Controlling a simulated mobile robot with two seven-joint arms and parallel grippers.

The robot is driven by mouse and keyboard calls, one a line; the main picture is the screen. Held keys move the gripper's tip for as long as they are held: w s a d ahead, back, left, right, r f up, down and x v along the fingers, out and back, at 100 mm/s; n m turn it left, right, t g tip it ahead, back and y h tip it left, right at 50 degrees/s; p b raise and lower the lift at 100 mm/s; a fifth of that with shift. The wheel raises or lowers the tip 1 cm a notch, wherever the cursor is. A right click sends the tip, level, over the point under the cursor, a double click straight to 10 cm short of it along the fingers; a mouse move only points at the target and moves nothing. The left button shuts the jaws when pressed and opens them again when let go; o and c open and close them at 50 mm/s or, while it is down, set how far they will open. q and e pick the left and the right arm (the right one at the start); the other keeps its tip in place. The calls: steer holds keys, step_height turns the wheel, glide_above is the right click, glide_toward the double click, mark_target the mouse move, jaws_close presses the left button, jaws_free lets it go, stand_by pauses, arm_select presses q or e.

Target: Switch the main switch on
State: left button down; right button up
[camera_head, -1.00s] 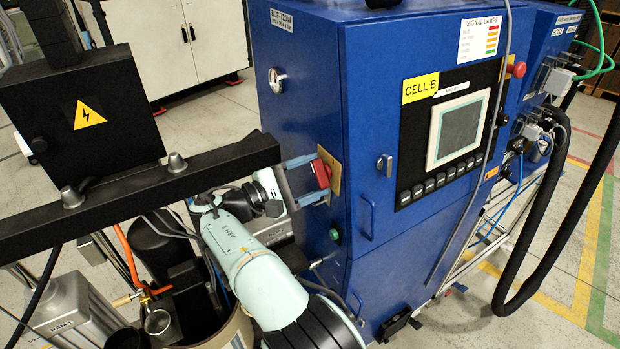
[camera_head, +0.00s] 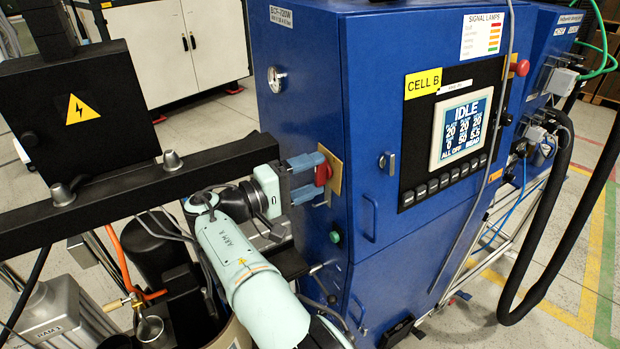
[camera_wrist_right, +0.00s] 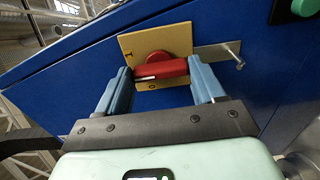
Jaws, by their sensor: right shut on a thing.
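The main switch is a red handle (camera_head: 324,174) on a yellow plate (camera_head: 334,165) on the left side of the blue cabinet (camera_head: 300,90). My right gripper (camera_head: 318,173) is at the switch, with its blue fingers around the red handle, shut on it. In the right wrist view, the red handle (camera_wrist_right: 160,71) lies across between the two fingers, in front of the yellow plate (camera_wrist_right: 178,42). A mark shows on the plate left of the handle. The cabinet's screen (camera_head: 461,128) is lit and reads IDLE. My left gripper is not in view.
A green button (camera_head: 335,237) sits below the switch. A black bar (camera_head: 110,185) and a black box with a warning sign (camera_head: 75,110) stand at the left, close to my right arm. A black hose (camera_head: 545,250) hangs at the right.

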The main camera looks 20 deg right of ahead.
steer(key=shift+a, duration=0.1)
stand_by(0.4)
steer(key=o, duration=1)
steer(key=shift+o, duration=0.2)
steer(key=s+a+p, duration=0.1)
steer(key=s+a, duration=0.1)
steer(key=a, duration=1.1)
steer(key=shift+a+p, duration=0.15)
steer(key=shift+p, duration=0.2)
